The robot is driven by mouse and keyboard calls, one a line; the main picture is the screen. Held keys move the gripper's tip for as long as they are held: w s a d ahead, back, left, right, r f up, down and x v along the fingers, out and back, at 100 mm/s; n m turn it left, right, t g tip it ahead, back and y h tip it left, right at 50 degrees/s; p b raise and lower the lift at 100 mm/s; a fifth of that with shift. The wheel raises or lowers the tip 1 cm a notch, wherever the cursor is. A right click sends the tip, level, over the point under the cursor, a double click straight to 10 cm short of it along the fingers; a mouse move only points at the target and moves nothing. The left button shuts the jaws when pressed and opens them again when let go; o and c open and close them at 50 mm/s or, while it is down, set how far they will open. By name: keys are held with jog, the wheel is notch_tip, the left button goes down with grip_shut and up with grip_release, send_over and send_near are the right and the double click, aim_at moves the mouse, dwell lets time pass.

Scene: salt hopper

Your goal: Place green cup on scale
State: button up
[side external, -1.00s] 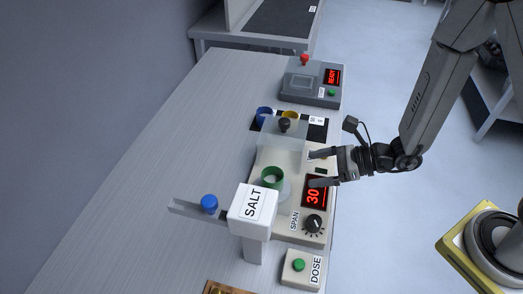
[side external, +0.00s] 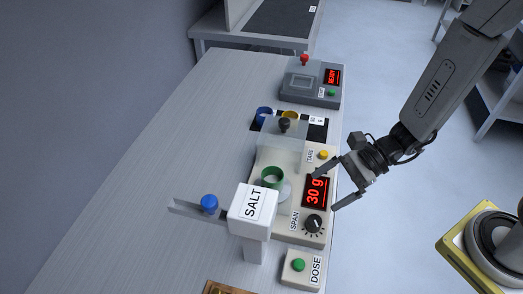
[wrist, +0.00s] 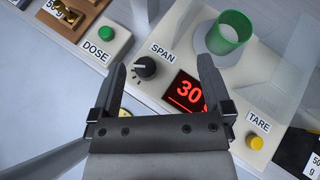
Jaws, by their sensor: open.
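The green cup (side external: 272,177) stands upright on the round pan (side external: 285,190) of the beige scale (side external: 262,225), close to the salt hopper (side external: 252,205). The cup also shows in the wrist view (wrist: 229,33), on the pale pan. The scale's red display (side external: 315,191) reads 30 g. My gripper (side external: 333,193) is open and empty, at the display's right edge and apart from the cup. In the wrist view its fingers (wrist: 162,78) are spread over the scale's front, with the display between and below the tips.
The black SPAN knob (side external: 313,223), yellow TARE button (side external: 323,155) and green DOSE button (side external: 299,265) are close by. A clear shield stands behind the cup. A grey READY box (side external: 312,83) is at the far end.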

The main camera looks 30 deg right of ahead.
jog(key=d+r+n+h, duration=0.4)
jog(key=d+n+h, duration=0.7)
jog(key=d+n, duration=0.4)
jog(key=n, duration=0.3)
jog(key=shift+w+d+n, duration=0.3)
jog(key=shift+w, duration=0.1)
